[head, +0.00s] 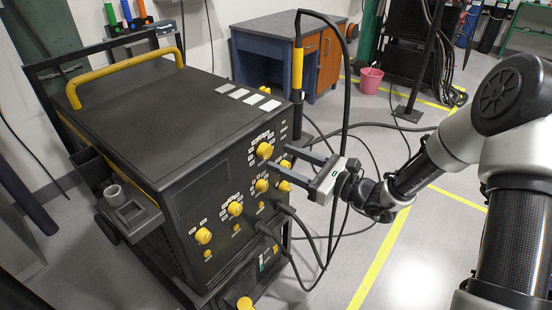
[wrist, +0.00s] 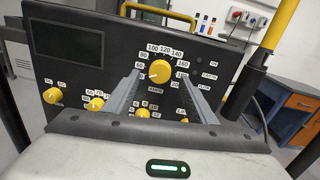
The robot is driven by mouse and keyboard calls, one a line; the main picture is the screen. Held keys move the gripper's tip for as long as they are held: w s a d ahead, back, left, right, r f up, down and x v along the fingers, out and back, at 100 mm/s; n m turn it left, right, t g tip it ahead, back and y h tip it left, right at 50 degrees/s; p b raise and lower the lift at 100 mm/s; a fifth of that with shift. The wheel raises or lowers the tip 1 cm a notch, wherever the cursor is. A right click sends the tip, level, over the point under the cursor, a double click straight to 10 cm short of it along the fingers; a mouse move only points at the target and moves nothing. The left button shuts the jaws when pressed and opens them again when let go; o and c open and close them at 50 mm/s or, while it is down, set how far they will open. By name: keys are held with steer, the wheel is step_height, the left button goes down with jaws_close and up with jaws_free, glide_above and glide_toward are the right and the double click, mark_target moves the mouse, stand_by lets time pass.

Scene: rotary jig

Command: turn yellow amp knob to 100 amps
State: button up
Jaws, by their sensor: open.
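The yellow amp knob (wrist: 159,71) is on the dark front panel of the welding machine, inside a ring of white number labels with 100 near the top left and "AMPS" below. In the head view the knob (head: 265,150) is at the panel's upper right. My gripper (head: 281,160) is open in front of the panel, its two fingers pointing at it. In the wrist view the fingers (wrist: 162,78) lie left and right of the knob, apart from it. I cannot tell whether the tips reach around it. The knob's pointer is too small to read.
Other yellow knobs (head: 235,209) sit lower on the welding machine (head: 150,105). A black cable hangs beside my gripper from the yellow-handled torch (head: 297,68). A blue and orange desk (head: 285,45) and a pink bin (head: 370,80) stand behind. The floor at right is mostly free.

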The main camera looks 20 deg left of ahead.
mark_target(268, 152)
steer(key=shift+x, duration=1.7)
steer(key=c, duration=1)
steer(key=shift+c, duration=0.2)
steer(key=shift+r+m, duration=0.1)
steer(key=shift+m, duration=0.2)
